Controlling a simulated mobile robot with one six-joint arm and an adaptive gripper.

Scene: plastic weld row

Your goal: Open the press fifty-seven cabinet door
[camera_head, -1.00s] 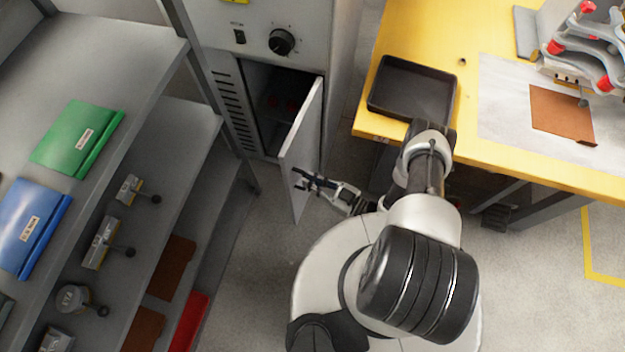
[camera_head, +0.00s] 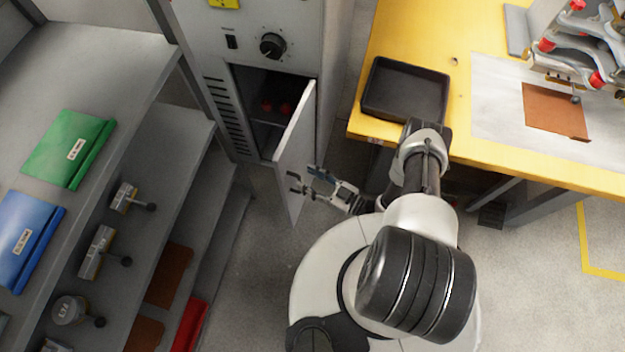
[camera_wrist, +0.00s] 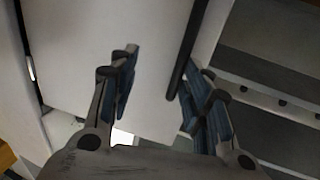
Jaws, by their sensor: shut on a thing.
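The grey press cabinet (camera_head: 205,62) stands at the top of the head view. Its door (camera_head: 296,140) is swung well out, hinged on the right, and the dark inside shows with small red things (camera_head: 275,106) in it. My gripper (camera_head: 307,181) is low at the door's free side. In the wrist view the pale door panel (camera_wrist: 155,75) fills the middle, with a dark upright bar (camera_wrist: 186,50) near its right edge. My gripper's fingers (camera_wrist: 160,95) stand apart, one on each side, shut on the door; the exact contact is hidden.
A shelf rack (camera_head: 150,85) with green and blue binders stands at left. A yellow table (camera_head: 470,35) with a black tray (camera_head: 405,90) is at right. Bare floor (camera_head: 245,240) lies between the rack and my base.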

